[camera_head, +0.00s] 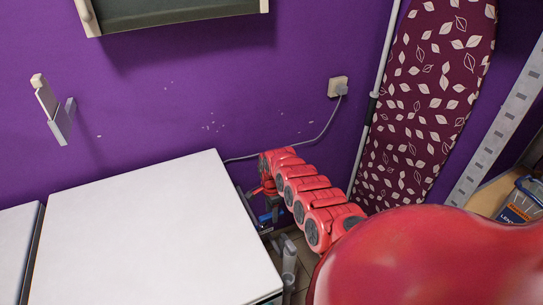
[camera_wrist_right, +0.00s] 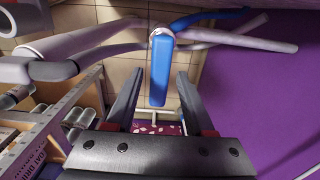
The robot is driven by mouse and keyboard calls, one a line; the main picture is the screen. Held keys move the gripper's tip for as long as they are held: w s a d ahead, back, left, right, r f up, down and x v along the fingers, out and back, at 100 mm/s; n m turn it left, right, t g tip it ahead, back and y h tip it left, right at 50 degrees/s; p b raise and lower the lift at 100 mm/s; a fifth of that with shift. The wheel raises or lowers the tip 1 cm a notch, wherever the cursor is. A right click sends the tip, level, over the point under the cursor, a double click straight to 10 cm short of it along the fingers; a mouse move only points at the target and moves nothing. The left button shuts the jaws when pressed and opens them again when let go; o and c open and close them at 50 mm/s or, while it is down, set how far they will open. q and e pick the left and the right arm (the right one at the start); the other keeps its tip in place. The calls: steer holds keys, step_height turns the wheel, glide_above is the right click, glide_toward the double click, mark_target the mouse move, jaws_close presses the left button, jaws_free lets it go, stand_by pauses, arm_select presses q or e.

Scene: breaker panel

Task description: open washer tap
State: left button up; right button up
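The washer tap shows in the right wrist view as a blue lever handle (camera_wrist_right: 161,75) on a pipe joint, pointing down the picture. My right gripper (camera_wrist_right: 158,92) is open, with one dark finger on each side of the handle and visible gaps to both. I cannot tell how far the handle reaches between the fingers in depth. In the head view my right gripper is mostly hidden below the red arm, beside the white washer top (camera_head: 150,235). A small blue part shows there, too small to identify. My left gripper is not in view.
Grey pipes (camera_wrist_right: 85,45) and a blue pipe (camera_wrist_right: 205,18) run across near the tap. The purple wall (camera_head: 230,80) has a socket (camera_head: 338,86) with a cable. A patterned ironing board (camera_head: 430,90) stands right of the arm. The gap beside the washer is narrow.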

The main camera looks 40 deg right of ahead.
jaws_close()
stand_by(1.2)
